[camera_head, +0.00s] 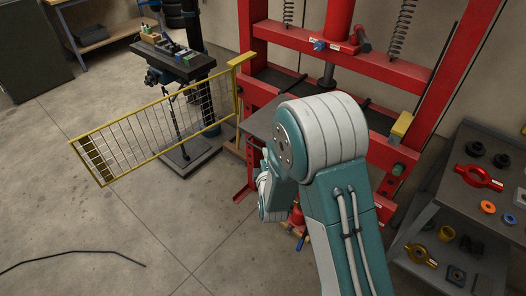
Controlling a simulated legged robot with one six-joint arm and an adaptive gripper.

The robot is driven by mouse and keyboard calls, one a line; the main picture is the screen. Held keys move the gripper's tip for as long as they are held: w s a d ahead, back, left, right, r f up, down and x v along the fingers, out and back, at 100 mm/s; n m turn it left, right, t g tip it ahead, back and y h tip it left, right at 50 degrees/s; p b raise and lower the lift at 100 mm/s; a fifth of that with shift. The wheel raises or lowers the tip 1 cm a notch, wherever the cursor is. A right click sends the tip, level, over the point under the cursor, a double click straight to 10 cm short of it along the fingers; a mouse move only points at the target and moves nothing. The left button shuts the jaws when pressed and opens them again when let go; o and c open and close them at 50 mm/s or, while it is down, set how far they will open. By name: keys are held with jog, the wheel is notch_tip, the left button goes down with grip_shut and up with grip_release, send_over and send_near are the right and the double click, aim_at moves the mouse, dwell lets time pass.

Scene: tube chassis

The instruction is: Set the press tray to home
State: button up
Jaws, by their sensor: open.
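The red press (345,60) stands at the back centre. A flat grey plate, which looks like the press tray (260,122), sticks out at the press's front left, at bed height. My arm covers its right part, so I cannot tell how far it extends or whether it has a handle. My teal and white arm rises from the lower right and bends in front of the press. Its wrist section points down, left of the big joint and just below the plate in the picture. My gripper's fingers do not show; the arm hides them.
A yellow mesh guard gate (150,138) stands swung out to the left from the press's left post. A drill press (178,70) is behind it. A grey shelf cart (470,195) with rings and parts stands at right. A black cable (75,253) lies on open floor at left.

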jog(key=w, duration=0.4)
jog(key=shift+a+f, duration=0.25)
jog(key=shift+f, duration=0.05)
grip_shut()
jog(key=w+d, duration=0.4)
jog(key=w, duration=0.1)
jog(key=w+d, duration=0.5)
jog(key=w, duration=0.1)
jog(key=w+d, duration=0.4)
jog(key=w, duration=0.2)
jog(key=shift+w+d+f, duration=0.1)
jog(key=shift+w+d, duration=0.1)
jog(key=shift+d, duration=0.2)
grip_release()
jog(key=shift+w+d, duration=0.1)
jog(key=shift+w, duration=0.05)
